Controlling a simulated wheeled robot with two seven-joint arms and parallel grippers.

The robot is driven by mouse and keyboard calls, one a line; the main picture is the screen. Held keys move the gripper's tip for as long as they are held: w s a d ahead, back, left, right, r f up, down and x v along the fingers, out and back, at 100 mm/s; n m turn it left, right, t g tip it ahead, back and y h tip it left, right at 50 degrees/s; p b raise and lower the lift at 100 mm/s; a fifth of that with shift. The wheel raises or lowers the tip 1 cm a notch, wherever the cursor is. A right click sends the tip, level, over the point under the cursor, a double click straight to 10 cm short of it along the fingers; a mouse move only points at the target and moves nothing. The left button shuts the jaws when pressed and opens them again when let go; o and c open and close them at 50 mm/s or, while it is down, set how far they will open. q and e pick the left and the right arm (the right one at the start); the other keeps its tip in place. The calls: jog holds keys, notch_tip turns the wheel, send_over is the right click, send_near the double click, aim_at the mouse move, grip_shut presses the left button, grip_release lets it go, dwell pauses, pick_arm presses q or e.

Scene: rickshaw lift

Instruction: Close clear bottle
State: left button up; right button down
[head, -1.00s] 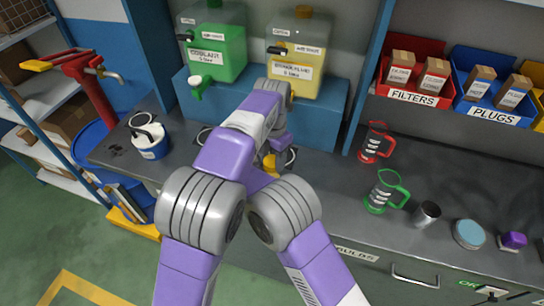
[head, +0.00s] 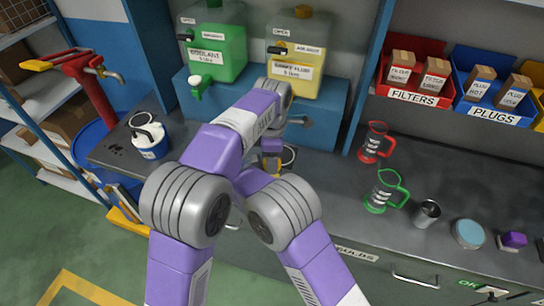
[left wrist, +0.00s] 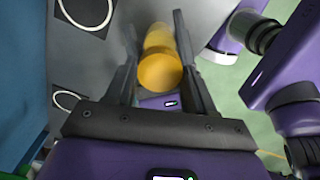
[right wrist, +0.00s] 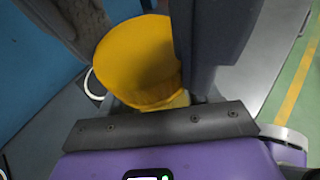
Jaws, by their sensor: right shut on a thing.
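A yellow cylinder, which looks like the cap end of a bottle (left wrist: 160,72), shows between the fingers of my left gripper (left wrist: 152,22) in the left wrist view. Those fingers stand wide apart, one on each side of it. In the right wrist view the yellow cap (right wrist: 138,62) is large and close, between the fingers of my right gripper (right wrist: 130,30), which is shut on the capped bottle. A pale piece shows just below the cap's ribbed edge. Most of the bottle is hidden, and I cannot tell how firmly the cap sits. In the head view my arms hide it almost wholly.
A green coolant tank (head: 222,55) and a yellow brake fluid tank (head: 292,72) stand on a blue stand (head: 325,110) behind. A blue-and-white container (head: 149,137) is at left. Red (head: 375,142) and green (head: 385,191) jugs stand at right on the grey bench (head: 445,165).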

pick_arm(q)
jog(key=o, duration=0.3)
jog(key=shift+r, duration=0.1)
jog(key=shift+r, duration=2.15)
jog(key=shift+c, duration=0.2)
jog(key=n, duration=0.1)
jog(key=r+n, duration=0.1)
jog(key=n, duration=0.3)
jog(key=shift+r, duration=0.4)
jog(key=n, duration=0.1)
jog(key=r+n, duration=0.1)
jog(key=n, duration=0.2)
jog(key=shift+r+n, duration=0.35)
jog(key=shift+n, duration=0.05)
